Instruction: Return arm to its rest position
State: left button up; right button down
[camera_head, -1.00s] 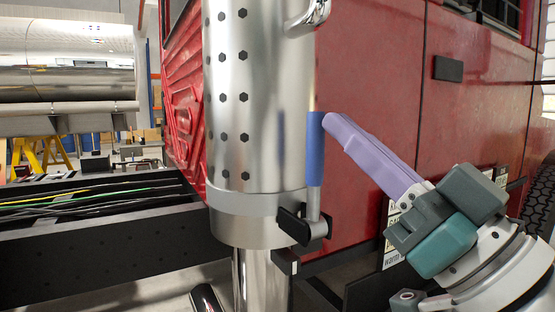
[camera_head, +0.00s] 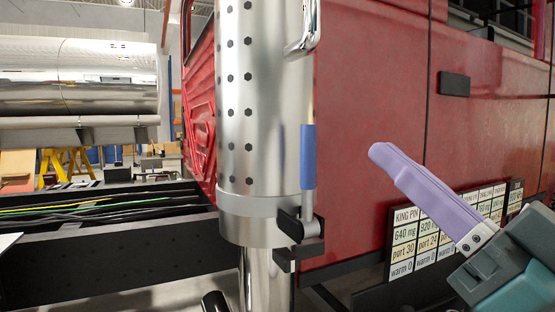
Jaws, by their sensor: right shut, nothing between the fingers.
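My right gripper (camera_head: 385,158) comes in from the lower right. Its long purple fingers are shut with nothing between them, and they point up and to the left in front of the red panel. The fingertips are apart from the blue handle sleeve (camera_head: 308,157) on the polished perforated cylinder (camera_head: 248,110), with a gap to the right of it. My left gripper is not in view.
A red truck body (camera_head: 375,90) fills the right and centre behind. A black bracket (camera_head: 300,226) sits at the cylinder's base. A printed label board (camera_head: 408,238) is behind my gripper. A black frame rail (camera_head: 110,255) with cables runs at left. A polished tank (camera_head: 80,90) stands behind.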

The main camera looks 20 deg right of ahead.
notch_tip(320, 180, down, 19)
jog(key=s+a+g+h+b, duration=0.2)
jog(key=g+h, duration=0.2)
jog(key=g, duration=0.5)
jog(key=s+f+g+h, duration=0.2)
jog(key=s+f+g, duration=0.75)
jog(key=s, duration=0.25)
pick_arm(q)
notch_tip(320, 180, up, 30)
jog(key=p, duration=3.3)
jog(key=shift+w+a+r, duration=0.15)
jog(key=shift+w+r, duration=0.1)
pick_arm(e)
notch_tip(320, 180, up, 33)
jog(key=s+g, duration=0.1)
jog(key=shift+s, duration=0.25)
jog(key=shift+a+g, duration=0.1)
jog(key=shift+g, duration=0.15)
